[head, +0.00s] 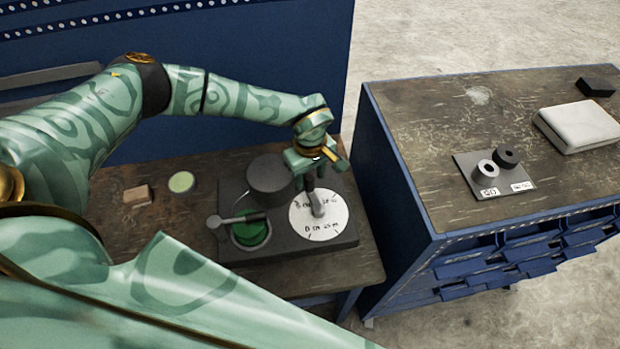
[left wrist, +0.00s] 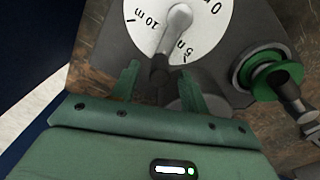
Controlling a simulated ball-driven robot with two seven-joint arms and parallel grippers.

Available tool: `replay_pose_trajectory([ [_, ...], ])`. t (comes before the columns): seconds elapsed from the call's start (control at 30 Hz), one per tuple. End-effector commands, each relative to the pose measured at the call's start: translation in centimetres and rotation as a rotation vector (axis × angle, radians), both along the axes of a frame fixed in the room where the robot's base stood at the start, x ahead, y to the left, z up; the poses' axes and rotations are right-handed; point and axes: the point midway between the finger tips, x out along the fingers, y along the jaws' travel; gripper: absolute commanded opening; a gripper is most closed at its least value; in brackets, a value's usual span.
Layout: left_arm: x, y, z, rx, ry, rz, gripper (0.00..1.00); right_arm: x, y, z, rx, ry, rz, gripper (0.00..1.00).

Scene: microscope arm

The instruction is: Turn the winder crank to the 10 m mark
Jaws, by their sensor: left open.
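The winder's white dial (head: 328,228) sits on a dark base plate (head: 290,247), with printed metre marks. In the left wrist view the dial (left wrist: 205,40) shows "10 m" on the left and "5 m" at lower right. The crank's grey arm (left wrist: 176,28) points down between these two marks, ending in a dark handle (left wrist: 159,70). My left gripper (head: 309,180) is above the dial's far edge. In the left wrist view its open fingers (left wrist: 157,77) stand on either side of the handle; contact cannot be told. My right gripper is out of view.
A dark grey cylinder (head: 269,174) and a green spool (head: 246,236) with a grey lever (head: 228,220) share the base. A brown block (head: 137,195) and a pale green disc (head: 181,182) lie left.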

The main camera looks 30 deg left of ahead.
Motion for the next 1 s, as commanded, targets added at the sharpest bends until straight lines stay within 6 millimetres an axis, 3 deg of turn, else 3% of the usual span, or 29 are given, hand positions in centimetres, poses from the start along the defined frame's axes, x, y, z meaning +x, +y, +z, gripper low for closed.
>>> replay_pose_trajectory([
  [0.2, 0.0, 0.0, -1.9, 0.000, 0.000, 0.000, 0.45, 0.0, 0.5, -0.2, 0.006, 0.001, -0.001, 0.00],
  [0.47, 0.0, 0.0, -2.0, 0.000, -0.001, -0.001, 0.45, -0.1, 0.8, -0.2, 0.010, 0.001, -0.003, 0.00],
  [0.63, 0.0, 0.0, -1.9, 0.000, -0.001, 0.000, 0.01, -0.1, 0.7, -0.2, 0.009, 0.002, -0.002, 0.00],
  [1.0, -0.3, 0.9, -1.8, 0.000, -0.001, -0.018, 0.00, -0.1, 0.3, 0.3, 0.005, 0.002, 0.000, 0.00],
])
